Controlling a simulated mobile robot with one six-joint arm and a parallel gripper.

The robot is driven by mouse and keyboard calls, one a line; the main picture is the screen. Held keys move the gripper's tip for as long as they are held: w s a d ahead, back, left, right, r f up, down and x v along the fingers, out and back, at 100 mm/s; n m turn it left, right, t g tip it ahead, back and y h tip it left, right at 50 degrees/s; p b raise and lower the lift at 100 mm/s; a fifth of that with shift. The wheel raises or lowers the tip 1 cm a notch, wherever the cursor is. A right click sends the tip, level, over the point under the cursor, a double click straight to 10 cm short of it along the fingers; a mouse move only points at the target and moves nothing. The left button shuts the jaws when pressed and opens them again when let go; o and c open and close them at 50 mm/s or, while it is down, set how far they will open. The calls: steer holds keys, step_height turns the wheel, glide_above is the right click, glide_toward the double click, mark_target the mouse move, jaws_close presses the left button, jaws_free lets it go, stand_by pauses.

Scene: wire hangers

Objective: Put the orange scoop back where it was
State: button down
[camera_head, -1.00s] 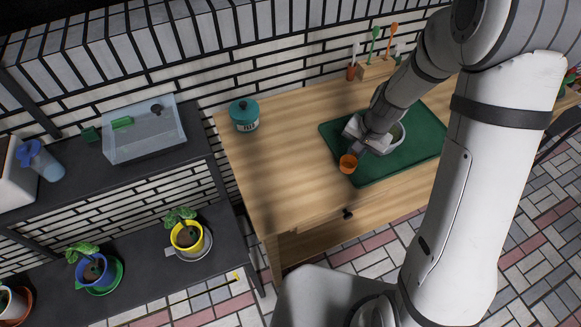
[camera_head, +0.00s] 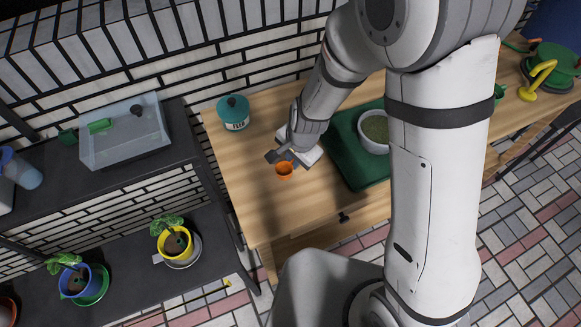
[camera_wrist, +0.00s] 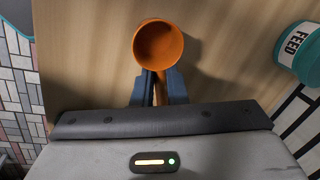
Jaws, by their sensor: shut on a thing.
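The orange scoop (camera_head: 284,170) is a small round cup on a short handle. My gripper (camera_head: 281,157) is shut on its handle, over the wooden table left of the green mat. In the wrist view the scoop's cup (camera_wrist: 158,46) faces the camera with its open side and looks empty. The gripper's two blue-grey fingers (camera_wrist: 159,90) clasp the handle below the cup. I cannot tell how high the scoop is above the table.
A teal-lidded feed jar (camera_head: 234,112) stands at the table's back left. A bowl of green contents (camera_head: 375,130) sits on the green mat (camera_head: 347,158). A drawer knob (camera_head: 343,217) is on the table's front. Bare wood (camera_head: 255,200) lies around the scoop.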

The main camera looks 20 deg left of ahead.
steer(key=shift+f+b, duration=0.55)
steer(key=shift+f, duration=1.3)
steer(key=c, duration=1.5)
jaws_free()
steer(key=shift+f, duration=0.1)
steer(key=shift+o, duration=0.2)
step_height(320, 180, up, 12)
steer(key=s+d+p, duration=0.1)
steer(key=d, duration=0.1)
steer(key=shift+p, duration=0.4)
steer(key=shift+d, duration=0.1)
